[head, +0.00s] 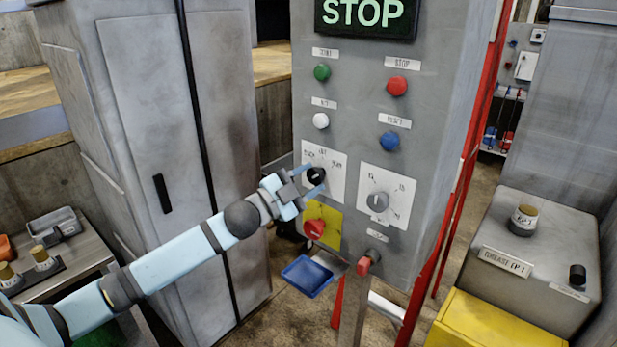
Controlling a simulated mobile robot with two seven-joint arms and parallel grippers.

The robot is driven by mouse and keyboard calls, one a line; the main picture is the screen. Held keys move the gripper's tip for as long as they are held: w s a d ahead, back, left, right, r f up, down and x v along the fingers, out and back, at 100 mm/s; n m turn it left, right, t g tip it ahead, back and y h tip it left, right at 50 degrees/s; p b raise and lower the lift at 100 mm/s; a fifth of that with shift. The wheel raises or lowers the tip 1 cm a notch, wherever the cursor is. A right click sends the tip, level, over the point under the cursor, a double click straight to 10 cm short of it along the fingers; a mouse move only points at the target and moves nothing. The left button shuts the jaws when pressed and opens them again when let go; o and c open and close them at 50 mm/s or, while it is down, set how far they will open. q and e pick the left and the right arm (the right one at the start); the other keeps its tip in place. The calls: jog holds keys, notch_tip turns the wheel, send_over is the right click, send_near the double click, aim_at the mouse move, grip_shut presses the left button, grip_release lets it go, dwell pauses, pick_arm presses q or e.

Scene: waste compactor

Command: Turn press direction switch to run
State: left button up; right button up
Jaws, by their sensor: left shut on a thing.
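The press direction switch (315,175) is a black rotary knob on a white plate (337,188) on the grey control panel. The plate carries position labels above the knob, too small to read surely. My left gripper (313,183) is at the knob, its fingers around it and shut on it. The knob is partly hidden by the fingers, and I cannot tell which label it points to. My right gripper is not in view.
Beside it is a grey rotary knob (377,202) on a second white plate. A red knob (314,228) on yellow lies just below my gripper. Green (322,72), red (397,86), white (321,121) and blue (388,141) buttons sit above. A sign (365,16) reads STOP.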

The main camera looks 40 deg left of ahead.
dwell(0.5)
pick_arm(q)
jog(key=o, duration=0.9)
jog(key=shift+s+a+f, duration=0.2)
jog(key=shift+s+f, duration=0.1)
jog(key=shift+s, duration=0.2)
jog(key=b+v, duration=0.3)
jog(key=v, duration=0.9)
jog(key=shift+s+a, duration=0.15)
jog(key=shift+s, duration=0.15)
